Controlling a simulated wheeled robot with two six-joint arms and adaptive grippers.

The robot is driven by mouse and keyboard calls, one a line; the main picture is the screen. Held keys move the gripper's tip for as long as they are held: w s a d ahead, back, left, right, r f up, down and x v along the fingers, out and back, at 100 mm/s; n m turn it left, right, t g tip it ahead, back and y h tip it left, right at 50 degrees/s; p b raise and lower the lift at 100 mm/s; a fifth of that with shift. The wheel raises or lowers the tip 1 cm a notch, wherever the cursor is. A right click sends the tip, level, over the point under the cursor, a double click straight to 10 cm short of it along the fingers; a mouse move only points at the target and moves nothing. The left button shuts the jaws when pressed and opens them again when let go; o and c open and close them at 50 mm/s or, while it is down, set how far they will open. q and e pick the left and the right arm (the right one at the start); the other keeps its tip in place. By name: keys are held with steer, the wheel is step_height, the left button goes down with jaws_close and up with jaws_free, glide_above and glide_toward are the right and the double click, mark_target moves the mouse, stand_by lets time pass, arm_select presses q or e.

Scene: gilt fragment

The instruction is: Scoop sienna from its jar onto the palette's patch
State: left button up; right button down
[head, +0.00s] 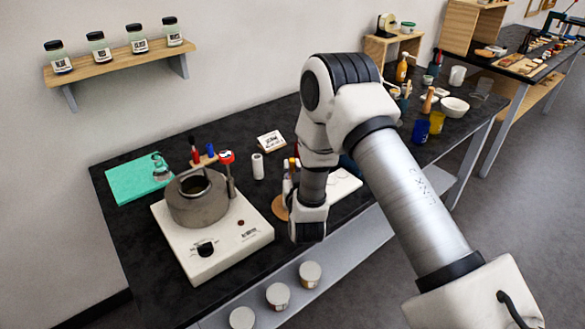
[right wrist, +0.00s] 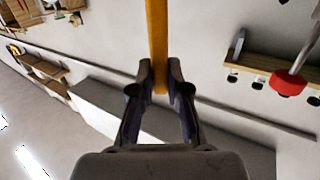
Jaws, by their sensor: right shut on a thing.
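My right gripper (right wrist: 159,82) is shut on a yellow-orange stick-like handle (right wrist: 157,40) in the right wrist view. In the head view my right arm's wrist hangs low over the near edge of the dark bench and hides most of what is around the gripper. A round brown wooden piece (head: 280,207), perhaps the palette, is partly hidden beside the wrist. I cannot read which jar holds sienna; several labelled glass jars (head: 139,40) stand on the wall shelf. My left gripper is not in view.
A grey pot (head: 197,200) sits on a white hotplate (head: 250,236) to the left, with a red-topped tool (head: 227,157) beside it. A green mat (head: 127,181) lies at far left. Lidded tubs (head: 310,273) stand below the bench. Cups and bottles crowd its right end.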

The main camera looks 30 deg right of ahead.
steer(key=shift+f+b, duration=0.55)
stand_by(1.5)
step_height(320, 180, up, 2)
steer(key=shift+r+p, duration=0.1)
steer(key=shift+p, duration=0.75)
step_height(320, 180, up, 5)
steer(key=p, duration=0.3)
